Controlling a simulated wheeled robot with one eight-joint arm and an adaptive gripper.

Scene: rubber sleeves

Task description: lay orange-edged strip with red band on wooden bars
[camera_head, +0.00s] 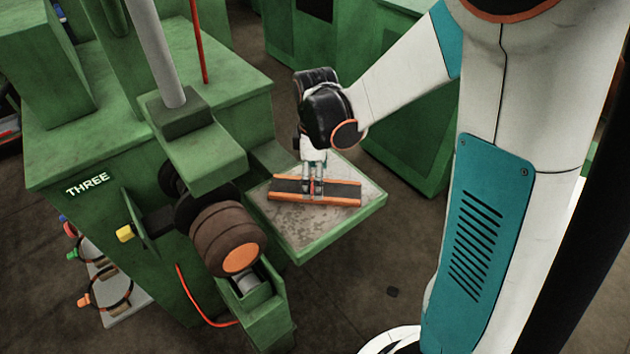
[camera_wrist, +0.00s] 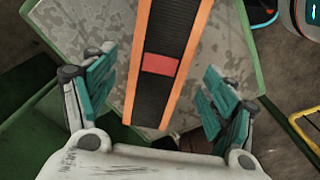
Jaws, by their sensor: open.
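The orange-edged black strip (camera_head: 342,191) lies on a green-rimmed tray (camera_head: 300,240) at the side of the green machine. In the wrist view the strip (camera_wrist: 170,32) runs from the top edge down between my fingers, with its red band (camera_wrist: 160,64) between them. My gripper (camera_head: 313,188) is over the middle of the strip, pointing down. In the wrist view my gripper (camera_wrist: 157,88) is open, one teal finger on each side of the strip, with gaps to both edges. I cannot make out the wooden bars in either view.
The green machine marked THREE (camera_head: 120,150) stands left of the tray, with a brown roller (camera_head: 220,238) in front. A pale board with dark rings (camera_head: 110,290) is at lower left. Green cabinets (camera_head: 420,150) stand behind.

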